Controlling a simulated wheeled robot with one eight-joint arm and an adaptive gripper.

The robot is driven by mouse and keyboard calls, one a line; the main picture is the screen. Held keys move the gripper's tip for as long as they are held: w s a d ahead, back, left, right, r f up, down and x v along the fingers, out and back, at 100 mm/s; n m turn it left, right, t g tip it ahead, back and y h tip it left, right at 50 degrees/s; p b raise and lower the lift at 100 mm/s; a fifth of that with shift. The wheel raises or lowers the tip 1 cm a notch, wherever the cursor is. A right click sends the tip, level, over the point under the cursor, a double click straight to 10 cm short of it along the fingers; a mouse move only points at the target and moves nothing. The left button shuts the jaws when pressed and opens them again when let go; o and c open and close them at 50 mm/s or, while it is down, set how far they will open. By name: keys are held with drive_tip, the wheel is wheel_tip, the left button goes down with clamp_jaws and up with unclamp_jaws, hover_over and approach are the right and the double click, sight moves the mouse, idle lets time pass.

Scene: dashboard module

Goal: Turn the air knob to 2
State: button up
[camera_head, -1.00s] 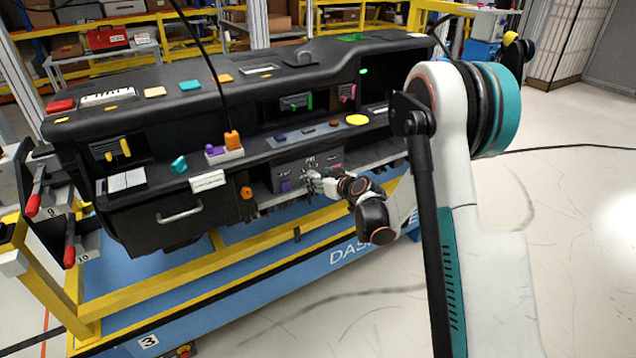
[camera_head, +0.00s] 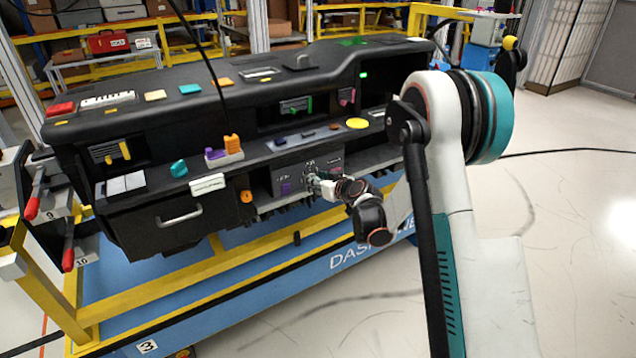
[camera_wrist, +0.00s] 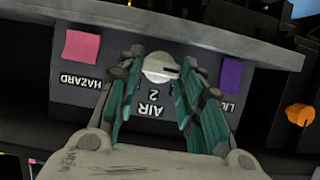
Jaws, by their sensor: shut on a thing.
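The air knob (camera_wrist: 158,70) is a small round silver knob with a dark pointer mark at its right side in the wrist view. It sits on a grey panel (camera_wrist: 75,98). The words AIR and 2 appear upside down just below it in that view. My gripper (camera_wrist: 163,59) has its teal-padded fingers on both sides of the knob and is shut on it. In the head view my gripper (camera_head: 318,182) is at the front of the panel and hides the knob. The knob's exact setting cannot be told.
A pink HAZARD button (camera_wrist: 82,46) is left of the knob and a purple button (camera_wrist: 231,75) is right of it in the wrist view. An orange knob (camera_wrist: 299,114) is farther right. A ledge (camera_wrist: 240,38) runs along the panel's upper edge in that view.

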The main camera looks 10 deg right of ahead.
drive_tip(key=shift+w+d+f+m+y, duration=0.1)
drive_tip(key=shift+d+f+m+y, duration=0.15)
drive_tip(key=shift+m+y, duration=1.3)
drive_tip(key=shift+w+d+f+m+y, duration=0.15)
drive_tip(key=shift+m+y, duration=0.55)
drive_tip(key=shift+m, duration=1.6)
drive_tip(key=shift+d+f+m+y, duration=0.3)
drive_tip(key=shift+m+y, duration=0.85)
drive_tip(key=shift+m, duration=0.8)
drive_tip(key=shift+t, duration=0.3)
drive_tip(key=o, duration=1.1)
drive_tip(key=shift+c, duration=0.2)
